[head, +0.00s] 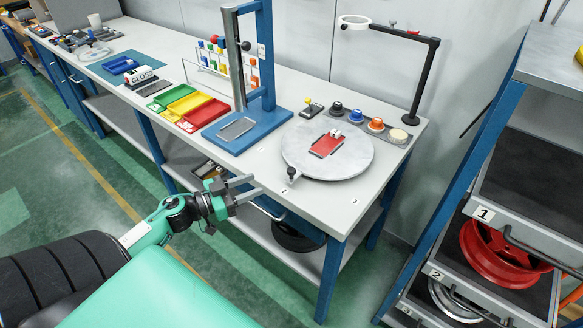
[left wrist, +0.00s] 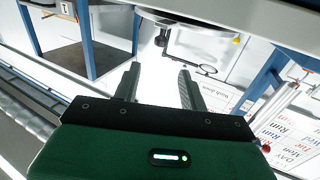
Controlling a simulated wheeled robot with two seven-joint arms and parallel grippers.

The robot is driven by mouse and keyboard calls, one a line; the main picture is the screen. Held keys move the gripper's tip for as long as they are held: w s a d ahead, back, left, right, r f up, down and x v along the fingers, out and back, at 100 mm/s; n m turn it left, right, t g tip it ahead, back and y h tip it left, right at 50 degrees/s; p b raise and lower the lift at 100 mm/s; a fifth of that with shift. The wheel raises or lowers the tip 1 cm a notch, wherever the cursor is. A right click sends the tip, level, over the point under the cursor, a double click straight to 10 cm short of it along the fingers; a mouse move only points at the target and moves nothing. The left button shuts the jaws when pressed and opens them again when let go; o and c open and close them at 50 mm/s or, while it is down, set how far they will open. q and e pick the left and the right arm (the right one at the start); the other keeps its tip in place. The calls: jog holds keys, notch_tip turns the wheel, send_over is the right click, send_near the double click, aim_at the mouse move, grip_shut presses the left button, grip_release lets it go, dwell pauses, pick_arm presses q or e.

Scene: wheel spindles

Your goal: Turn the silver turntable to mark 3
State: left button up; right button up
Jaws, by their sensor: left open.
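The silver turntable (head: 352,160) is a round grey disc on the white bench, near its right end. A red plate (head: 327,146) with a small pale piece lies on it. A black knob (head: 292,173) stands at the disc's front-left rim. Small marks (head: 283,216) lie on the bench front; their numbers are too small to read surely. My left gripper (head: 257,185) is open and empty, at the bench's front edge, left of the knob and apart from it. In the left wrist view, the open fingers (left wrist: 158,72) point toward the knob (left wrist: 162,39). My right gripper is out of view.
A blue press stand (head: 267,118) stands left of the turntable. A black ring-lamp arm (head: 428,75) and a strip of coloured knobs (head: 376,125) are behind it. Coloured trays (head: 186,104) lie farther left. A drawer rack (head: 530,195) stands right, past a gap.

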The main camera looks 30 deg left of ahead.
aim_at(288, 171)
pick_arm(q)
jog(key=p+x, duration=0.2)
jog(key=x, duration=1.1)
jog(key=shift+p, duration=0.3)
grip_shut()
